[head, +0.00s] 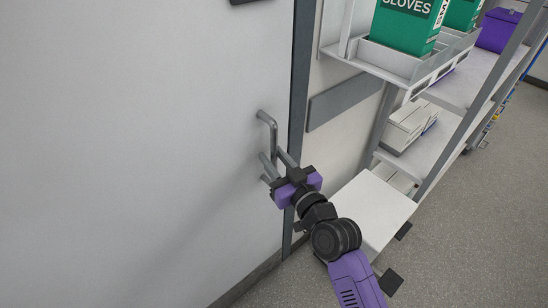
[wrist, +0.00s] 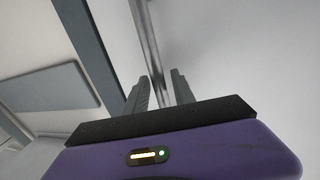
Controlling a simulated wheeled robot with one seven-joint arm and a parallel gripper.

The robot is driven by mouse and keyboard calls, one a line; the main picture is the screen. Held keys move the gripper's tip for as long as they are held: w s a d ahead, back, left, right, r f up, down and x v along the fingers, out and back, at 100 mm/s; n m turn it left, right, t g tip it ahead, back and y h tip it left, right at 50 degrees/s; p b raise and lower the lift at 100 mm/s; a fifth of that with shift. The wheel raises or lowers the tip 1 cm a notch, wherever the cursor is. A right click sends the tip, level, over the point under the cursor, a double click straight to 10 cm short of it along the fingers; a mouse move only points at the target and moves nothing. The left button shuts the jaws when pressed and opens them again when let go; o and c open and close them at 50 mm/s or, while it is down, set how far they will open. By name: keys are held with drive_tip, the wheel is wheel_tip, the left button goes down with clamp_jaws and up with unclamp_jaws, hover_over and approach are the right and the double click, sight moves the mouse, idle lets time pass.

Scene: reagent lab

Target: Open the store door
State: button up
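The store door (head: 140,130) is a large flat white panel that fills the left of the head view. It appears closed against its dark grey frame (head: 299,85). Its handle (head: 273,137) is a grey vertical bar near the door's right edge. My gripper (head: 276,164) is at the lower part of the handle, its fingers pointing at the door. In the wrist view the two fingers (wrist: 158,92) stand apart, one on each side of the handle bar (wrist: 151,50). A gap shows beside the bar, so the fingers do not look closed on it.
Right of the door frame is a shelf unit (head: 465,110) with green glove boxes (head: 408,25) and a purple bin (head: 497,30). A white box-like surface (head: 372,205) stands low beside my arm. Grey floor (head: 470,230) is clear at the lower right.

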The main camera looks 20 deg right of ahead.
clamp_jaws()
idle(1.2)
